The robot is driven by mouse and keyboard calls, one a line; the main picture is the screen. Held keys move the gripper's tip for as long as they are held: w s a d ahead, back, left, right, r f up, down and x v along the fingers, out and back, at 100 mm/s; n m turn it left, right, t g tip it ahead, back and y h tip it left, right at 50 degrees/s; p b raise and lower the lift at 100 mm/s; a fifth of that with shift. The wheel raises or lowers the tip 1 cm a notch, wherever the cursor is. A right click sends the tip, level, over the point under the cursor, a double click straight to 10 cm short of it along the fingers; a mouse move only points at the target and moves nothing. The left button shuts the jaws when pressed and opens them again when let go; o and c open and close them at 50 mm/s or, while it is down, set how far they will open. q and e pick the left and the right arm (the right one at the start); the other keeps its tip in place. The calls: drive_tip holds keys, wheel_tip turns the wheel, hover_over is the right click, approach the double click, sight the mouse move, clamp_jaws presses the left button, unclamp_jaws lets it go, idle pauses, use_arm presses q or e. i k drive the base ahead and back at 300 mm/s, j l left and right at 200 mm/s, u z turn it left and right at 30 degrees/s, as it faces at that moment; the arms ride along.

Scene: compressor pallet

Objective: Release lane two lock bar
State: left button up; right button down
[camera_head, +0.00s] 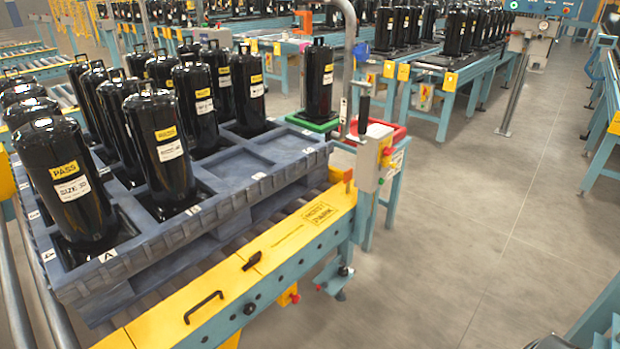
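No part that I can name for sure as the lane two lock bar shows. A yellow rail (180,318) runs along the front of the roller conveyor. It bears a black bow handle (203,307) and a small black latch-like part (252,261). A yellow plate with dark lettering (319,214), too small to read, sits farther along. A grey control box (370,160) with a red button stands by the pallet's far right corner, with an upright black-gripped lever (364,108) above it. Neither gripper is in view.
A blue-grey pallet (272,185) with several black compressors (78,185) lies on the conveyor. Another compressor (318,85) stands on a green-edged tray (312,123), beside a red tray (388,125). Other loaded conveyors (455,75) stand behind. The floor (480,210) at right is clear.

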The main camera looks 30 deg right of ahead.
sight(386, 161)
drive_tip(key=z, duration=1.55)
